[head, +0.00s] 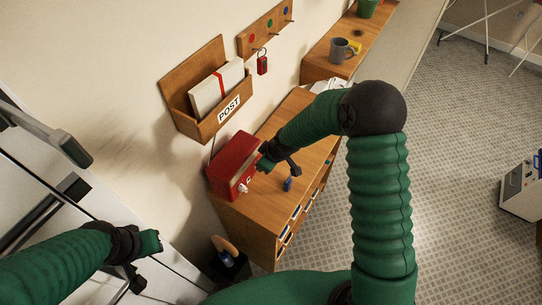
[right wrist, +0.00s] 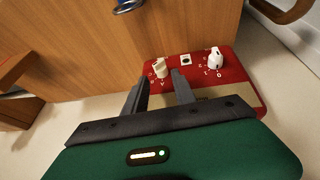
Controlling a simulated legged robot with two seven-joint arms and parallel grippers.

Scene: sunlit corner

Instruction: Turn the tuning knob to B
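A red radio-like box (head: 232,166) stands on the wooden cabinet against the wall. In the right wrist view its red panel (right wrist: 240,82) carries two white knobs. The left knob (right wrist: 160,68) shows just beyond and between my fingers, and the right knob (right wrist: 215,58) is clear of them. My left gripper (head: 140,265) hangs at lower left, away from the box.
A blue object (head: 288,184) lies on the cabinet top (head: 262,205) near my right gripper. A wooden post holder (head: 200,118) and a key rack (head: 265,30) hang on the wall. A grey mug (head: 341,50) stands farther back. The floor at right is mostly free.

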